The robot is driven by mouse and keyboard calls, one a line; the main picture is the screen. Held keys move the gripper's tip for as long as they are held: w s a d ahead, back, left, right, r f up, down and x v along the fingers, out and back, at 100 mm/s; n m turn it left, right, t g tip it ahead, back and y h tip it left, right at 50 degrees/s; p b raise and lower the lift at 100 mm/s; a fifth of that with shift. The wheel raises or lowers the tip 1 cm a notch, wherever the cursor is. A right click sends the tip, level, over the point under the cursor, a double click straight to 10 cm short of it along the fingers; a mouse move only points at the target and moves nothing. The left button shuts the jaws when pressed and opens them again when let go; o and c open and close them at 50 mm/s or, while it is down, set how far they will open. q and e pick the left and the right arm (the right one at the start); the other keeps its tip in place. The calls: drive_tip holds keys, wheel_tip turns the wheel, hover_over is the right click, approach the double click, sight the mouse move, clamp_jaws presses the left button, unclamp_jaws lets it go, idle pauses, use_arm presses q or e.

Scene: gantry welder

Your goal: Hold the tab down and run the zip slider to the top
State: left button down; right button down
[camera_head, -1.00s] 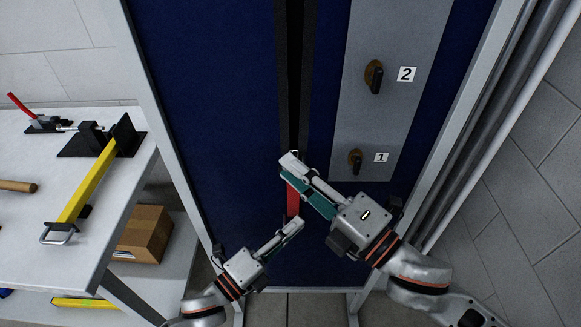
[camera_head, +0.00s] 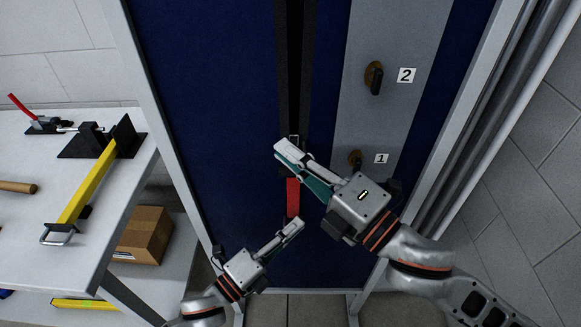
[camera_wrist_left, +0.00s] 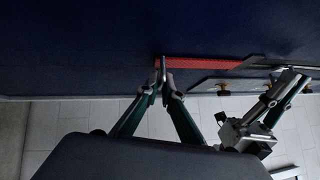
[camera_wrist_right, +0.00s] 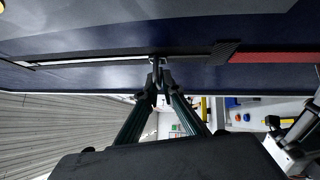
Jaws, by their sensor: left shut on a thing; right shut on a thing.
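The red tab (camera_head: 293,197) hangs at the bottom of the zip on a dark blue curtain. My left gripper (camera_head: 297,227) is shut on the tab's lower end; the left wrist view shows the red strip (camera_wrist_left: 205,63) running from its fingertips. My right gripper (camera_head: 281,149) is above it, shut on the zip slider's metal pull (camera_wrist_right: 155,64). The slider is mostly hidden behind the fingers in the head view. Above it the zip's dark edges (camera_head: 306,70) stand apart with a black gap. Below it the closed strip meets the red tab (camera_wrist_right: 270,57).
A grey panel (camera_head: 391,120) with two black knobs, labelled 1 and 2, is right of the zip, close to my right gripper.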

wheel_tip(320, 180, up, 10)
drive_tip(key=shift+f, duration=0.1)
drive_tip(key=c, duration=2.3)
unclamp_jaws()
wheel_tip(320, 180, down, 13)
drive_tip(key=f+v, duration=0.1)
drive_tip(key=v, duration=1.1)
drive_tip(key=shift+w+d+f+m+t+h, duration=0.2)
drive_tip(key=shift+w+d+f+m+h, duration=0.55)
drive_tip(key=shift+f+m, duration=0.9)
drive_tip(key=shift+w+d+f+m+t+h, duration=0.2)
drive_tip(key=shift+w+d+f+m+h, duration=0.75)
drive_tip(key=shift+f, duration=1.15)
drive_tip(key=shift+w+d+f+m+t+h, duration=0.25)
drive_tip(key=shift+d+f+m+h, duration=0.4)
drive_tip(key=shift+f+m, duration=1.15)
